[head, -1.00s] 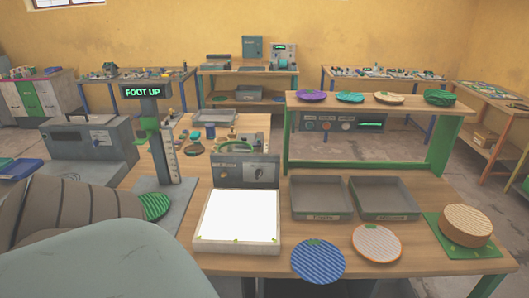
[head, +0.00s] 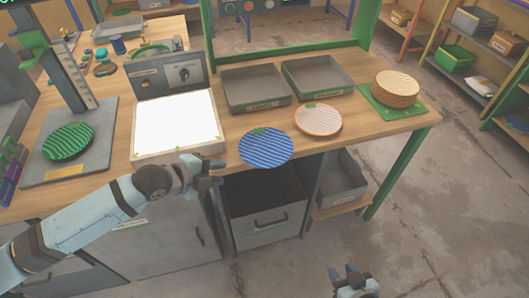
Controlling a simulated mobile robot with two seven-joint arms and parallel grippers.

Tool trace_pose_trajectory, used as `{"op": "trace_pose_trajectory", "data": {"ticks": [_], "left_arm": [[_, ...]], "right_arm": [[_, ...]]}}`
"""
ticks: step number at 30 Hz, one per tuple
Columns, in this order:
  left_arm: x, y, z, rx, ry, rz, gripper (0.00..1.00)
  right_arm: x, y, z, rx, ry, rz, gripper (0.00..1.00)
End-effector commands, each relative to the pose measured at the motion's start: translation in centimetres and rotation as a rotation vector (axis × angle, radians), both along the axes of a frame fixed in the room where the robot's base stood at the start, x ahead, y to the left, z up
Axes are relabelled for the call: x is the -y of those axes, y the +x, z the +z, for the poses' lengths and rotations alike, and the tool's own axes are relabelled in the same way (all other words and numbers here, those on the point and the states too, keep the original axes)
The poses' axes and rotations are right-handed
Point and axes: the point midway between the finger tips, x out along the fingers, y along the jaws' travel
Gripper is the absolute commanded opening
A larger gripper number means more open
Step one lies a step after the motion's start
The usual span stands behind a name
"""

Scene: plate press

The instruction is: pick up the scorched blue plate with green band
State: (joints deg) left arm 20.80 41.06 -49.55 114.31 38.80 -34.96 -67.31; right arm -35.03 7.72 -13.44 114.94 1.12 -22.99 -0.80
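A blue striped plate (head: 266,148) lies flat near the front edge of the wooden bench, right of the white lit panel. A small green patch shows at its far rim; I cannot make out scorch marks. My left gripper (head: 217,173) is just left of and in front of this plate, apart from it. Its fingers look open, with nothing between them. My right gripper (head: 345,272) is low in front of the bench, over the floor. It looks open and empty.
A white plate with an orange rim (head: 318,120) lies right of the blue plate. Two grey trays (head: 255,104) stand behind. A white lit panel (head: 176,124) is left, and a green plate (head: 68,141) sits on the press base. An open drawer (head: 262,222) lies below.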

Motion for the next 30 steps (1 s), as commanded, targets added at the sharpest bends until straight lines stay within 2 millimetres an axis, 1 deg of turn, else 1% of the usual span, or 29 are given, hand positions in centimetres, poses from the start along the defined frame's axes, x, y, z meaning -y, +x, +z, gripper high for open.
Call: {"op": "trace_pose_trajectory", "data": {"ticks": [2,5,15,18,23,30], "left_arm": [[-0.4,0.5,0.1,0.023,0.036,-0.027,0.34],[-0.1,0.9,-0.1,0.031,0.054,-0.042,0.34],[4.1,4.3,-3.3,0.031,0.051,-0.042,0.34],[4.8,4.9,-3.9,0.033,0.053,-0.042,0.34],[5.4,5.4,-4.4,0.031,0.053,-0.042,0.34],[7.8,7.2,-6.3,0.031,0.052,-0.041,0.34]], "right_arm": [[0.0,-0.1,-0.4,-0.003,0.000,0.000,0.39],[0.0,-0.2,-0.4,-0.006,0.001,0.000,0.39],[0.0,-0.1,-0.1,0.000,0.001,-0.001,0.39],[0.0,-0.1,0.0,0.001,0.001,-0.001,0.39],[0.0,0.0,0.0,0.002,0.001,0.000,0.39],[0.0,0.0,0.4,0.006,-0.002,0.001,0.39]]}}
